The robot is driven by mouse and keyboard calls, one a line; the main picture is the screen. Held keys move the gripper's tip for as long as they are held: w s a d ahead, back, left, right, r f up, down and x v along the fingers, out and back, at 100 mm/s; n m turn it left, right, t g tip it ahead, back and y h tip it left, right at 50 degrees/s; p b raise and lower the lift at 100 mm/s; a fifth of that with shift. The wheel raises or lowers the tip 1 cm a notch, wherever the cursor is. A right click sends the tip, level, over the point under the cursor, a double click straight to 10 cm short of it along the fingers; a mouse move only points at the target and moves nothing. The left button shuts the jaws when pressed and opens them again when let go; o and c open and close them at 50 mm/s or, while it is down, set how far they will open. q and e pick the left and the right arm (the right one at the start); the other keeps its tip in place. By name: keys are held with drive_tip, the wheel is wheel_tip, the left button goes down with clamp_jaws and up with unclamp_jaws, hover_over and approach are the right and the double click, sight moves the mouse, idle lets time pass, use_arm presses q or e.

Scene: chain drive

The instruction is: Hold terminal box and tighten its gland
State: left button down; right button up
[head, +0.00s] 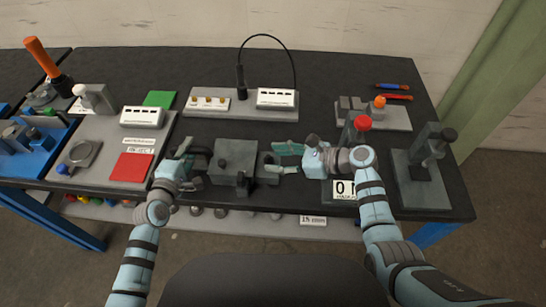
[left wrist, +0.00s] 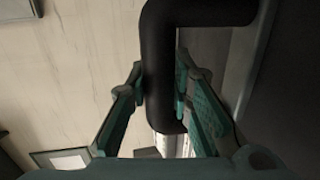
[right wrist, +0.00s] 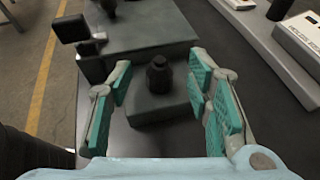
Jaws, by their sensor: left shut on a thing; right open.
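The grey terminal box (head: 236,155) sits at the front middle of the table. My left gripper (head: 199,165) is at its left side. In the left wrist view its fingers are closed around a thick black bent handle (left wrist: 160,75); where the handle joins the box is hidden. My right gripper (head: 279,158) is open at the box's right side. In the right wrist view a dark round gland (right wrist: 158,76) stands on a smaller grey block (right wrist: 160,107), between and ahead of the spread fingers.
A grey strip (head: 193,113) with a white device and cable lies behind. Left are a green plate (head: 159,98) and a red plate (head: 131,167). Right are a red-topped part (head: 362,123) and a dark grey stand (head: 419,180). The table's front edge is close.

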drive_tip(key=shift+x, duration=0.85)
clamp_jaws()
drive_tip(key=shift+s+m+t+h, duration=0.15)
drive_tip(key=shift+m+t+h, duration=0.15)
drive_tip(key=shift+m+t, duration=0.4)
drive_tip(key=shift+a+m+t+h, duration=0.1)
drive_tip(key=shift+m+t+h, duration=0.3)
drive_tip(key=shift+m+t, duration=0.55)
unclamp_jaws()
